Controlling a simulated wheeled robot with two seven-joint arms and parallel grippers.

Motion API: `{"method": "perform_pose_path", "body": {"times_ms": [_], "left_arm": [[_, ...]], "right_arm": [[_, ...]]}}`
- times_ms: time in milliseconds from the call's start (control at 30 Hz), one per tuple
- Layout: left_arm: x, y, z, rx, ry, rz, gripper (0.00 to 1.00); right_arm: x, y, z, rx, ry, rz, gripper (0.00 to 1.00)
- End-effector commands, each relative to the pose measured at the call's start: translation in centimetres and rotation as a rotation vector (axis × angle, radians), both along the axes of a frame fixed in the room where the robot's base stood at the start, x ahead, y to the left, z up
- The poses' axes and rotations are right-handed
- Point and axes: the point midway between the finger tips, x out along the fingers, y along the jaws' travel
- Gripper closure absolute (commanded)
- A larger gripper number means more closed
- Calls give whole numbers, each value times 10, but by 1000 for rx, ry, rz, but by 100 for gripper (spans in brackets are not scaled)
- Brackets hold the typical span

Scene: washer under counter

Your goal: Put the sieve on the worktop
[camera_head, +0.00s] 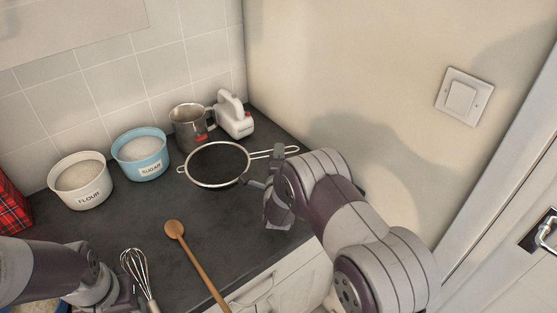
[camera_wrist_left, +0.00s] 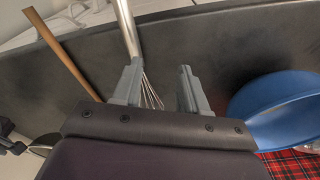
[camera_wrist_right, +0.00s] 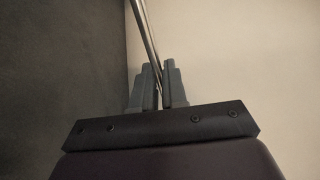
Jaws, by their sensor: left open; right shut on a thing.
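The sieve (camera_head: 218,184) has a round metal rim, dark mesh and a wire handle reaching right. In the head view it is over the dark worktop (camera_head: 190,220), near the right wall; I cannot tell whether its rim touches the worktop. My right gripper (camera_head: 268,182) is at the handle side. In the right wrist view my right gripper (camera_wrist_right: 159,88) is shut on the metal handle (camera_wrist_right: 147,38). My left gripper (camera_wrist_left: 160,88) is open, with a whisk (camera_wrist_left: 127,30) showing beyond and between its fingers; it is at the lower left in the head view.
A flour bowl (camera_head: 81,190), blue sugar bowl (camera_head: 141,164), metal mug (camera_head: 188,133) and white mixer (camera_head: 235,115) stand behind. A wooden spoon (camera_head: 200,268) and the whisk (camera_head: 137,270) lie in front. Bare worktop shows between the bowls and spoon.

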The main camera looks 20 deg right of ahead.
Motion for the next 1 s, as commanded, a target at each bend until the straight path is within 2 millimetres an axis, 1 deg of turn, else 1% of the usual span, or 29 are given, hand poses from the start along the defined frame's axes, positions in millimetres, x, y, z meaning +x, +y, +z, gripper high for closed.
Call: {"method": "perform_pose_path", "body": {"times_ms": [33, 133, 367, 533, 567, 600, 633, 867, 1000], "left_arm": [[0, 0, 3, 0, 0, 0, 57], [0, 0, 4, 0, 0, 0, 57], [0, 0, 4, 0, 0, 0, 57], [0, 0, -2, 0, 0, 0, 57], [0, 0, -1, 0, 0, 0, 57], [0, 0, 0, 0, 0, 0, 57], [0, 0, 0, 0, 0, 0, 57], [0, 0, 0, 0, 0, 0, 57], [0, 0, 5, 0, 0, 0, 57]], "right_arm": [[-1, 0, -10, 0, 4, 0, 100], [-1, 0, -23, 0, 2, 0, 100], [-1, 0, -25, 0, -1, 0, 100], [-1, 0, -30, 0, 0, 0, 100], [-1, 0, -29, 0, 0, 0, 81], [-1, 0, -28, 0, 0, 0, 68], [-1, 0, -28, 0, 1, 0, 62], [-1, 0, -28, 0, 1, 0, 62], [-3, 1, -23, 0, 1, 1, 62]]}}
